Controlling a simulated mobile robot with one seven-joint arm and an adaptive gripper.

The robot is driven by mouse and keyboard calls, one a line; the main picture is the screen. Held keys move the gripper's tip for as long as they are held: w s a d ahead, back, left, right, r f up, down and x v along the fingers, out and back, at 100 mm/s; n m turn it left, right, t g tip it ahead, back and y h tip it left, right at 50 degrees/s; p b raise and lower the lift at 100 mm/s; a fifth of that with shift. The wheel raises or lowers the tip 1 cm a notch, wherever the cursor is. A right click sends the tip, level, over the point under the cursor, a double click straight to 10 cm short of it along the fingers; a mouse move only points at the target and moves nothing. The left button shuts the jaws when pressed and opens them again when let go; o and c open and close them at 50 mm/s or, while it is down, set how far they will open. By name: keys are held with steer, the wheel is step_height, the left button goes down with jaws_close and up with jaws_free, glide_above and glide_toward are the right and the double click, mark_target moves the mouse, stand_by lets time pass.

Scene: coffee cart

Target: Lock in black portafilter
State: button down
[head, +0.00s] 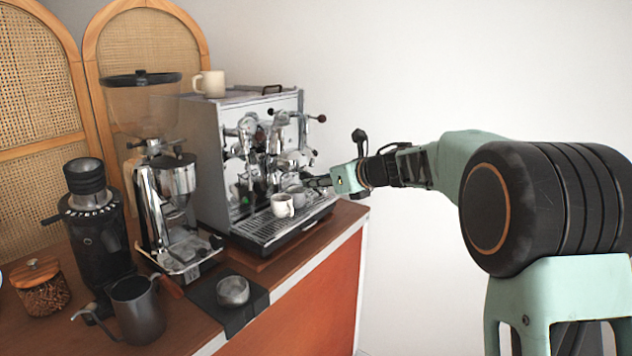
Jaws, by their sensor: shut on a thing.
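The espresso machine (212,150) stands on the wooden cart top, with its shiny group head and knobs facing right. My gripper (318,182) reaches in from the right, at the front of the machine below the group head. It is shut on the black portafilter, whose metal bowl (295,191) seems to show just left of the fingers. The handle is mostly hidden by the fingers. At this size I cannot tell whether the portafilter touches the group head or sits in it.
A white cup (282,206) stands on the drip tray (262,230), just below my gripper. Another cup (209,84) is on top of the machine. A grinder (165,190), a dark pitcher (138,310) and a small metal bowl (233,290) stand to the left and front.

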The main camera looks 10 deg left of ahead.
steer(key=shift+w+d+r+n+g+p, duration=0.1)
steer(key=shift+w+d+n+g+p, duration=0.25)
steer(key=shift+p, duration=0.3)
steer(key=shift+w+n+g+y+p, duration=0.25)
steer(key=shift+y+p, duration=0.1)
steer(key=shift+y, duration=0.05)
steer(key=shift+d, duration=0.1)
steer(key=shift+w+p, duration=0.2)
steer(key=shift+p, duration=0.3)
steer(key=shift+w+d+n+g+y+p, duration=0.3)
steer(key=shift+w+n+g+y+p, duration=0.15)
steer(key=shift+n+g+p, duration=0.35)
steer(key=shift+w+r+p, duration=0.1)
steer(key=shift+w+p, duration=0.15)
steer(key=shift+p, duration=0.45)
steer(key=shift+w+d+n+g+y+p, duration=0.25)
steer(key=shift+w+n+g+p, duration=0.2)
steer(key=shift+p, duration=0.85)
